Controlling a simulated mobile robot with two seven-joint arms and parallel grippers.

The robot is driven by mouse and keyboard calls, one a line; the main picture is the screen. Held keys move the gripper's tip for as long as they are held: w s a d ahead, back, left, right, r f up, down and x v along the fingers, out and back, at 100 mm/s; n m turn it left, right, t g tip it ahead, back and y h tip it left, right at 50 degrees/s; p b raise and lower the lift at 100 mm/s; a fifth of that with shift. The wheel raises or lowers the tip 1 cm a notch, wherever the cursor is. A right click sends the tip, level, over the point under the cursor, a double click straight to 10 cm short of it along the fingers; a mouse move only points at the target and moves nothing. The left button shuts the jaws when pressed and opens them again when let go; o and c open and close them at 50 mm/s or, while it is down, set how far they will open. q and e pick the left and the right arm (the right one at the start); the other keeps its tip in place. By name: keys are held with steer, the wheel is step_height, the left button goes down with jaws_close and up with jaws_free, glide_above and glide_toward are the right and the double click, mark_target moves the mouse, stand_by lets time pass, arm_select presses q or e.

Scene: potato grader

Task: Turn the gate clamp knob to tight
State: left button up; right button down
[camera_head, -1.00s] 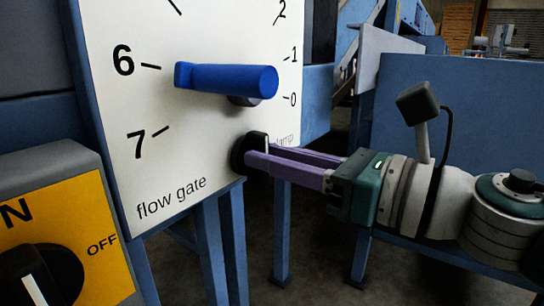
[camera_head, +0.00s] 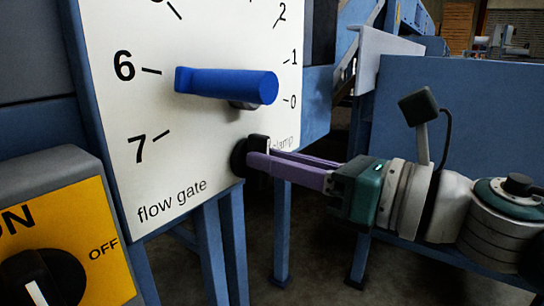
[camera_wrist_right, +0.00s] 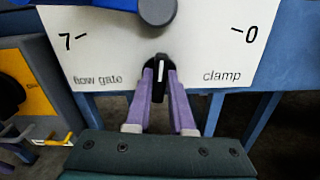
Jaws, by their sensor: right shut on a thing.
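The black clamp knob (camera_head: 240,157) sits at the lower edge of the white dial panel, left of the partly hidden "clamp" label. In the right wrist view the knob (camera_wrist_right: 160,74) shows a white pointer line that is close to upright. My right gripper (camera_head: 256,152) has its two purple fingers shut on the knob, one on each side; the fingers also show in the right wrist view (camera_wrist_right: 160,85). My left gripper is not in view.
A blue flow gate lever (camera_head: 226,83) sticks out from the white panel (camera_head: 150,125) just above the knob. A yellow switch plate (camera_head: 105,265) with a black rotary switch (camera_head: 45,280) is at the lower left. Blue legs (camera_head: 230,235) stand below the panel.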

steer(key=m+p, duration=0.1)
steer(key=m, duration=0.4)
steer(key=m+p, duration=0.2)
steer(key=m, duration=0.4)
steer(key=m+p, duration=0.1)
steer(key=m, duration=0.4)
steer(key=shift+w+d+f+p, duration=0.2)
steer(key=shift+f+p, duration=0.1)
steer(key=shift+p, duration=0.1)
steer(key=shift+m, duration=0.4)
steer(key=c, duration=0.8)
jaws_free()
steer(key=shift+p+v, duration=1.1)
steer(key=shift+v, duration=3.85)
